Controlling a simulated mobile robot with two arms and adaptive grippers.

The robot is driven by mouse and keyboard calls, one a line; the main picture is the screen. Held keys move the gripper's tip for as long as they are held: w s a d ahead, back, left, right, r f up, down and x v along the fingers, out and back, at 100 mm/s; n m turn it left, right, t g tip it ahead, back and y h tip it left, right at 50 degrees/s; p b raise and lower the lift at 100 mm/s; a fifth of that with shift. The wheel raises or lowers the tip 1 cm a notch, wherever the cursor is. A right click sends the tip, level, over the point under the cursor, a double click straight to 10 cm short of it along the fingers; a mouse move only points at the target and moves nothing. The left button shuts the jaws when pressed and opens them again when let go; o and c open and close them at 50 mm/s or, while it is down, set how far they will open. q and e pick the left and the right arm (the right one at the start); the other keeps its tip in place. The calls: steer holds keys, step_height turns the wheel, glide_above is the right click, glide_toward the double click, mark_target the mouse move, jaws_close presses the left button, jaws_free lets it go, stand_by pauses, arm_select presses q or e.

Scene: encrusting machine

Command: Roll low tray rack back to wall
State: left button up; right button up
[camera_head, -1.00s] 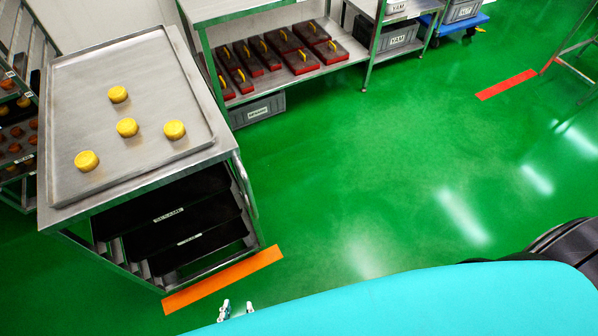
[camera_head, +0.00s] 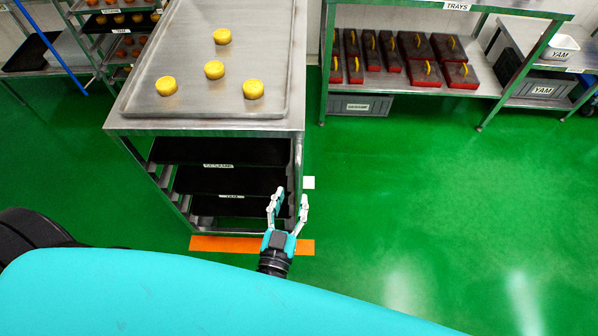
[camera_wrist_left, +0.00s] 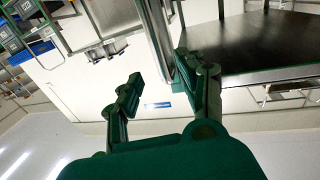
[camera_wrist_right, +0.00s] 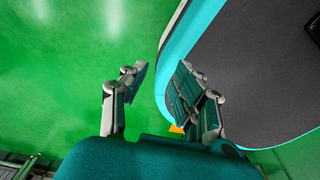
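The low tray rack (camera_head: 205,127) is a steel cart at left centre of the head view. Its flat top carries a metal tray (camera_head: 185,65) with several yellow buns (camera_head: 214,69). Black trays (camera_head: 225,180) sit on levels below, with labels facing me. My left gripper (camera_head: 290,196) is open, at the rack's lower right front corner. In the left wrist view a shiny upright post (camera_wrist_left: 157,35) stands just beyond the open fingers (camera_wrist_left: 158,78); contact cannot be told. My right gripper (camera_wrist_right: 160,72) is open and empty over the floor, beside my own base; the head view does not show it.
An orange floor strip (camera_head: 210,244) lies at the rack's front. A steel shelf (camera_head: 450,92) with red-and-black boxes and a grey bin (camera_head: 358,105) stands at the back right. Another rack (camera_head: 112,48) is behind left. Green floor on the right is clear.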

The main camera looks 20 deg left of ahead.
mark_target(297, 178)
arm_select(q)
steer(key=w, duration=0.7)
steer(key=shift+w+a, duration=0.35)
steer(key=shift+c, duration=0.5)
jaws_close()
